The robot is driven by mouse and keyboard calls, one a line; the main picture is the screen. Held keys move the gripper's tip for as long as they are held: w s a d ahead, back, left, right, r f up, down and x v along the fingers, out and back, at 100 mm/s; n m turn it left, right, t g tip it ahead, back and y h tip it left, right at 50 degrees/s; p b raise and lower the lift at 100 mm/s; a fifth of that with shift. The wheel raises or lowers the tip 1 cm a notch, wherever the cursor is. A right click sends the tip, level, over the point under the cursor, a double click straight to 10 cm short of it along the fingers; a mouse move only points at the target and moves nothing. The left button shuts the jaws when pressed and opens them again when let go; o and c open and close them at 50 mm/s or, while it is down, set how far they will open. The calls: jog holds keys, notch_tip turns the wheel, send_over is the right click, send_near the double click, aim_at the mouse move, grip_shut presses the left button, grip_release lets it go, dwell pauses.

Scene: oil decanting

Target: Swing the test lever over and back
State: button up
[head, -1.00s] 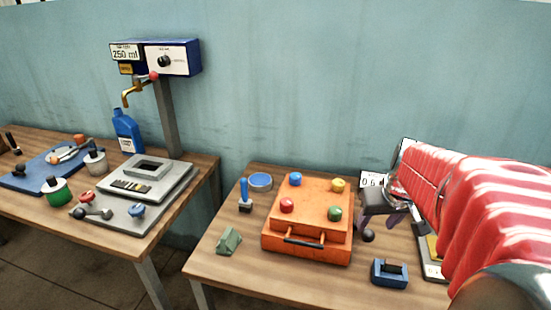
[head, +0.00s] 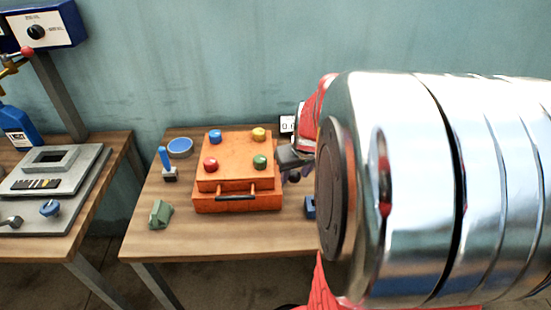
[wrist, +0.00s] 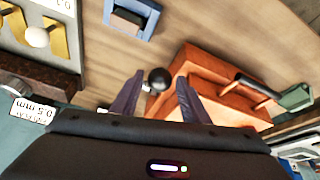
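The orange case (head: 225,177) stands on the right-hand table, with a red, a blue, a yellow and a green knob on top and a dark handle in front. A black ball knob (wrist: 160,78), which looks like the end of the test lever, sits beside the case's right side; it shows small and dark in the head view (head: 294,178). My gripper (wrist: 159,80) is open, its two dark fingers on either side of the ball in the wrist picture. I cannot tell whether they touch it. In the head view my gripper (head: 289,160) is partly hidden.
A blue slotted block (wrist: 132,18) stands near the ball. A green block (head: 160,213), a blue-handled tool (head: 167,165) and a blue round dish (head: 180,147) stand left of the case. A plate with yellow strips (wrist: 38,35) lies on the other side. My arm hides the table's right.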

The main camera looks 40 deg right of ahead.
grip_shut()
